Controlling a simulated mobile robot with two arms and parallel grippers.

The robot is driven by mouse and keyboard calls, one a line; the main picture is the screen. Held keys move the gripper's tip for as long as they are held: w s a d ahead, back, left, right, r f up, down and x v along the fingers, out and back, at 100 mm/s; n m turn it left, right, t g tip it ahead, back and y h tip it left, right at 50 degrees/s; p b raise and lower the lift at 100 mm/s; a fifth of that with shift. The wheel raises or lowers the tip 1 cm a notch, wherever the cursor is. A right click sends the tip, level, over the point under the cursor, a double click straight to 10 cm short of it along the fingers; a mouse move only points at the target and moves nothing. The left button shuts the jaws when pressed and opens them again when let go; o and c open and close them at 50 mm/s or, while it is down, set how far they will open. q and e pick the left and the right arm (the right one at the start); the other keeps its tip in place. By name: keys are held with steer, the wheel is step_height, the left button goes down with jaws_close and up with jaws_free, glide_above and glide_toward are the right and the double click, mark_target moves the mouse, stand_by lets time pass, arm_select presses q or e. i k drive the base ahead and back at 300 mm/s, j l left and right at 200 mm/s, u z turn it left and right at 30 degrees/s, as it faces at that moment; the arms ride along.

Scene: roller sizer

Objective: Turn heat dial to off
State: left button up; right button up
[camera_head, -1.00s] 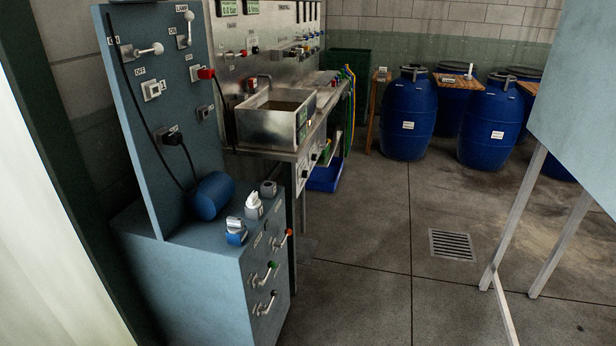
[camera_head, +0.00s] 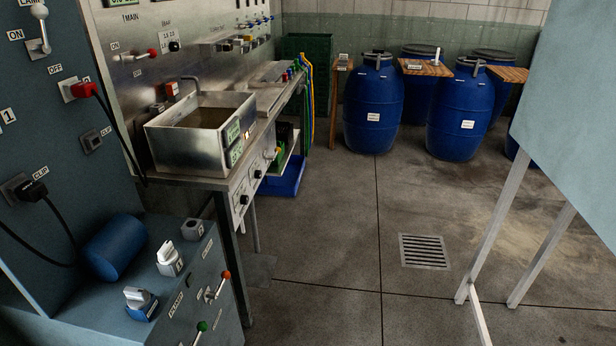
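A steel bench with a square basin (camera_head: 190,145) stands left of centre. Its front panel carries several small round black dials, among them a near dial (camera_head: 243,199), a middle dial (camera_head: 258,173) and a far dial (camera_head: 271,153). Their labels are too small to read, so I cannot tell which is the heat dial or how it is set. Small green displays (camera_head: 233,142) sit on the basin's right side. Neither of my grippers is in view.
A blue-grey cabinet (camera_head: 215,290) with levers and a blue cylinder (camera_head: 114,247) stands at near left. Blue barrels (camera_head: 373,105) stand at the back. A pale blue panel on legs (camera_head: 570,90) blocks the right. The floor (camera_head: 330,240) between is clear, with a drain grate (camera_head: 423,251).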

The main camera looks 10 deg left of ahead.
mark_target(244, 199)
steer(key=i+l+u, duration=0.1)
steer(key=i, duration=0.35)
steer(key=i+l, duration=0.1)
steer(key=i, duration=0.4)
steer(key=i+l+u, duration=0.15)
steer(key=i, duration=0.3)
